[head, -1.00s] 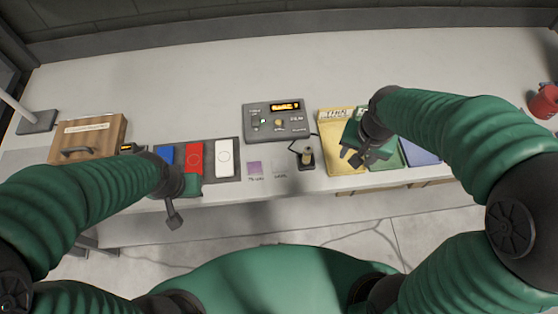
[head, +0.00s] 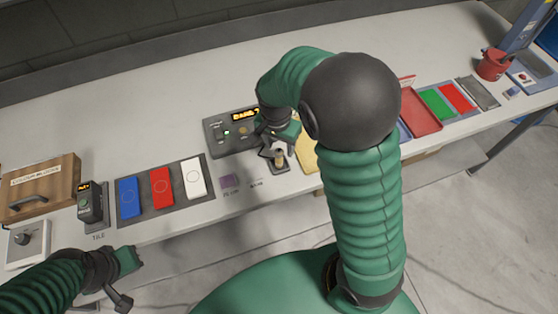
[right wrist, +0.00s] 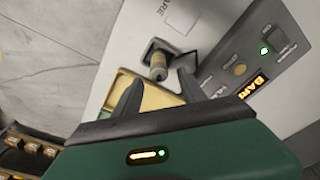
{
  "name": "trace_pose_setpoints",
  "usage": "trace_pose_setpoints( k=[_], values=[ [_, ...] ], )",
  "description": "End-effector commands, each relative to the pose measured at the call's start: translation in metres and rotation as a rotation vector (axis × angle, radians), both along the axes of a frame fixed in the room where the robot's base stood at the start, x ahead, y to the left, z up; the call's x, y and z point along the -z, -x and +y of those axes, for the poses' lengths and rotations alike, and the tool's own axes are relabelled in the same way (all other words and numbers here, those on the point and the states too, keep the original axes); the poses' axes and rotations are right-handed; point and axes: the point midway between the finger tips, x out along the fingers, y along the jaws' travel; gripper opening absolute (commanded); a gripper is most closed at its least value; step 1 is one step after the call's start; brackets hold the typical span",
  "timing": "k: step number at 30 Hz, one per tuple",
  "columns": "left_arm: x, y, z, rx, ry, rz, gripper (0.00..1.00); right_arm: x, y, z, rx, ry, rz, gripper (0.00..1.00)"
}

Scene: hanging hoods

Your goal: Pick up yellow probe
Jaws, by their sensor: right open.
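The yellow probe (head: 279,155) is a short tan-yellow cylinder standing upright in a small dark holder near the table's front edge. It also shows in the right wrist view (right wrist: 158,66), just beyond the fingertips. My right gripper (right wrist: 160,90) is open, with its two dark fingers apart and the probe ahead of the gap, not clearly between them. In the head view my right gripper (head: 277,143) is just above and behind the probe and partly covers the area around it. My left gripper (head: 128,280) is low at the left, away from the probe; its jaw state is unclear.
A grey meter box (head: 228,134) with a lit display stands behind the probe. My right arm hides part of the yellow folder (head: 307,152).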

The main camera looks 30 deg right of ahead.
Motion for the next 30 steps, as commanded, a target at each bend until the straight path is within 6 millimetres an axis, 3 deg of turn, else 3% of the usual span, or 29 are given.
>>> trace_pose_setpoints(
  k=[9, 17, 28, 30],
  values=[
    [0.002, 0.0, 0.0, -0.001, 0.0, 0.0, 0.0, 0.05, 0.0, -0.003, 0.0, -0.003, 0.002, 0.49],
    [0.002, 0.0, 0.0, -0.001, 0.0, 0.0, 0.0, 0.056, -0.001, -0.003, -0.002, -0.003, -0.003, 0.49],
    [0.002, 0.0, 0.0, -0.001, 0.0, 0.0, 0.0, 0.056, -0.002, -0.003, -0.002, -0.002, -0.002, 0.03],
    [0.002, 0.0, 0.0, -0.001, 0.0, 0.0, 0.0, 0.056, -0.002, -0.003, -0.002, -0.002, -0.002, 0.0]
  ],
)
